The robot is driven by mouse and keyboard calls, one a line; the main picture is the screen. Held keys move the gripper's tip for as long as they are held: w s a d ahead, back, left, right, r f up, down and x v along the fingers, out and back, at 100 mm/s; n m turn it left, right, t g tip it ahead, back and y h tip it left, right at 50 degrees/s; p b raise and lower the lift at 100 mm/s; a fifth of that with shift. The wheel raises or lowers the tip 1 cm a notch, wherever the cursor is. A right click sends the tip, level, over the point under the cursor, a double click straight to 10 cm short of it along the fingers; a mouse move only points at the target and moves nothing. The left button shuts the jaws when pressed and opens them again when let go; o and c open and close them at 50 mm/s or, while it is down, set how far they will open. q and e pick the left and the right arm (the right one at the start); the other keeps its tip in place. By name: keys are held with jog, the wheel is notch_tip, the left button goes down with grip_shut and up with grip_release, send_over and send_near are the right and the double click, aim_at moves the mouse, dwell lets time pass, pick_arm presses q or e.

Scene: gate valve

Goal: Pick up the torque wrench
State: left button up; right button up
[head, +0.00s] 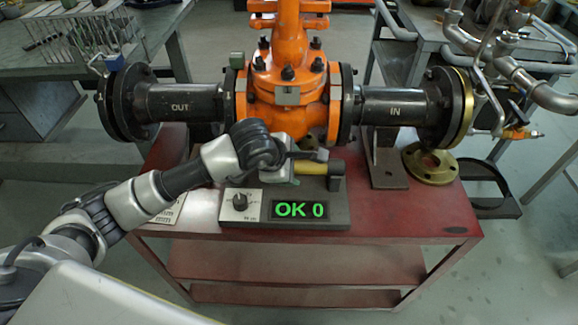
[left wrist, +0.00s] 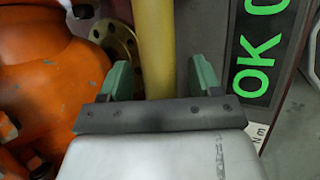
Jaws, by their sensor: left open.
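The torque wrench shows as a yellow handle (head: 310,168) lying level above the grey display stand (head: 338,213), its right end at a dark post. In the left wrist view the yellow handle (left wrist: 153,40) runs up the picture between the green fingers. My left gripper (head: 284,171) is open at the handle's left part, with a finger on either side and a visible gap to each. The gripper and wrist hide the wrench's left part. My right gripper is in neither view.
The display reads OK 0, beside a knob (head: 240,202). The stand is on a red cart (head: 400,212). Just behind are the orange valve (head: 290,80) and black flanged pipes. A brass flange (head: 431,165) lies at the right. The cart's front right is clear.

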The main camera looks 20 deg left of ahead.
pick_arm(q)
jog(key=shift+f, duration=0.1)
jog(key=shift+c, duration=0.3)
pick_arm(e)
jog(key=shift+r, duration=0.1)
pick_arm(q)
grip_shut()
jog(key=shift+w, duration=0.1)
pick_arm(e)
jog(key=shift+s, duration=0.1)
pick_arm(q)
jog(key=shift+r, duration=0.2)
